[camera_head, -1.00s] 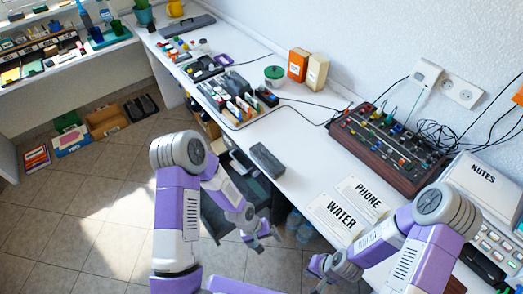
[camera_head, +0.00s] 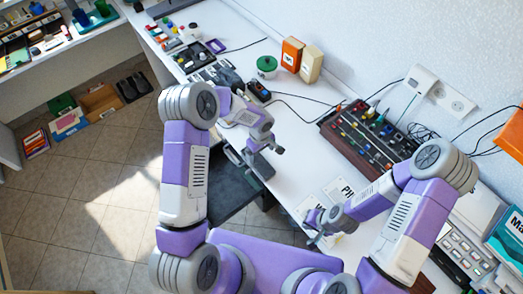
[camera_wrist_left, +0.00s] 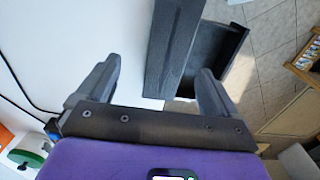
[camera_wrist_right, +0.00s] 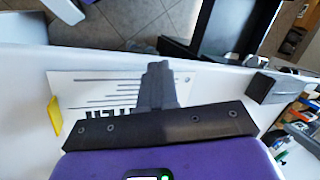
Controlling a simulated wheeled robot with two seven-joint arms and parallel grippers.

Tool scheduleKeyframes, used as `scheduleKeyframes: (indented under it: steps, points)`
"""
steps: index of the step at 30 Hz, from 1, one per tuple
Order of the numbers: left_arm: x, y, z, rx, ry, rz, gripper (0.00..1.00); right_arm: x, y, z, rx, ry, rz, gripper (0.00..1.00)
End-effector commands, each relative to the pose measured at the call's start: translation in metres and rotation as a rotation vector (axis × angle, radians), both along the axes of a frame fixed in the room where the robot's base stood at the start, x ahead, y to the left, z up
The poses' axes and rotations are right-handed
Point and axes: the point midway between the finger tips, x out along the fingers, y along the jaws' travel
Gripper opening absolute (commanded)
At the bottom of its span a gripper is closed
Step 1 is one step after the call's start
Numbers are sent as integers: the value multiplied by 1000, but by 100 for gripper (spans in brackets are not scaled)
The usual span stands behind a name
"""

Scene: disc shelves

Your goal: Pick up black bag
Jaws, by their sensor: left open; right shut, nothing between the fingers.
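A long dark grey, box-like object (camera_head: 262,168) lies at the near edge of the white table; it is the only thing here that fits the black bag. My left gripper (camera_head: 265,147) is open just above it. In the left wrist view the dark object (camera_wrist_left: 174,45) shows between the two spread fingers (camera_wrist_left: 160,78), nearer the right finger; contact cannot be told. In the right wrist view the dark object (camera_wrist_right: 272,88) is at the right. My right gripper (camera_head: 315,228) is shut and empty, low over the white label cards (camera_head: 340,192); its closed fingers show in its wrist view (camera_wrist_right: 158,85).
A mixer board with knobs (camera_head: 368,142) stands at the right, with cables behind. A green-lidded jar (camera_head: 267,67) and two small boxes (camera_head: 292,53) stand at the wall. A dark open container (camera_head: 235,190) is below the table edge.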

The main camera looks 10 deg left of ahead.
Motion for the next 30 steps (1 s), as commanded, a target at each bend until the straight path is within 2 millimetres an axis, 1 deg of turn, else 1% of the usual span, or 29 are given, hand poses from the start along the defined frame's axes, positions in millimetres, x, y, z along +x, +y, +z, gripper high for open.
scheduleKeyframes:
  steps: [8, 13, 16, 19, 25, 26, 30]
  points:
    - [-1, 3, -30, 2, 4, 5, 94, -1, 0, 0, 1, 3, 1, 0]
    - [-2, 9, -55, 0, 4, 5, 94, -1, 0, 1, 1, 3, 1, 0]
    - [-2, 9, -68, 1, 3, 3, 94, -1, 0, 0, 1, 3, 1, 0]
    - [-2, 8, -73, 1, 2, 3, 94, -1, 0, -1, 0, 2, 1, 0]
    - [-1, 9, -73, 1, 0, 3, 94, -1, 0, 0, 0, 2, 1, 0]
    - [-2, 9, -73, 1, 0, 3, 92, -1, 0, 0, 0, 2, 1, 0]
    - [-2, 9, -73, 1, 0, 3, 71, -1, 0, 0, 0, 2, 1, 0]
